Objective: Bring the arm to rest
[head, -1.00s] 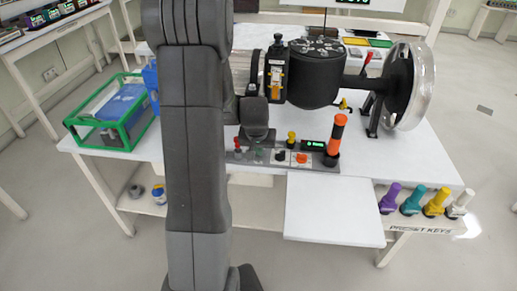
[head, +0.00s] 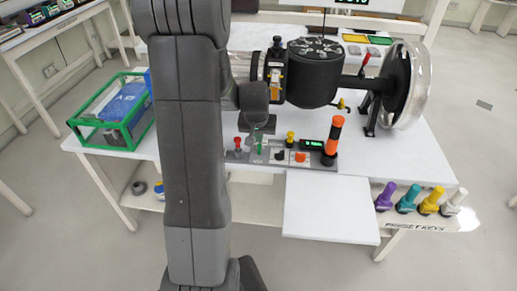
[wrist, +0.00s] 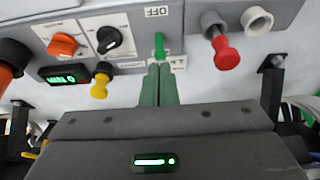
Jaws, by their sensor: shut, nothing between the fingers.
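My gripper (head: 258,139) is low over the left part of the control panel (head: 277,157) on the white table. In the wrist view my gripper (wrist: 159,68) has its two green fingers pressed together with nothing between them. Their tips are close to a green lever (wrist: 160,45) beside an upside-down OFF label (wrist: 157,12). I cannot tell whether they touch it. My arm (head: 190,150) rises in front of the table and hides part of it.
The panel also bears a red knob (wrist: 227,53), a yellow knob (wrist: 100,85), an orange knob (wrist: 64,45) and a black dial (wrist: 109,40). A black drum machine (head: 314,75) with a large wheel stands behind. A green-framed box (head: 112,143) sits left. A white shelf (head: 330,208) juts out in front.

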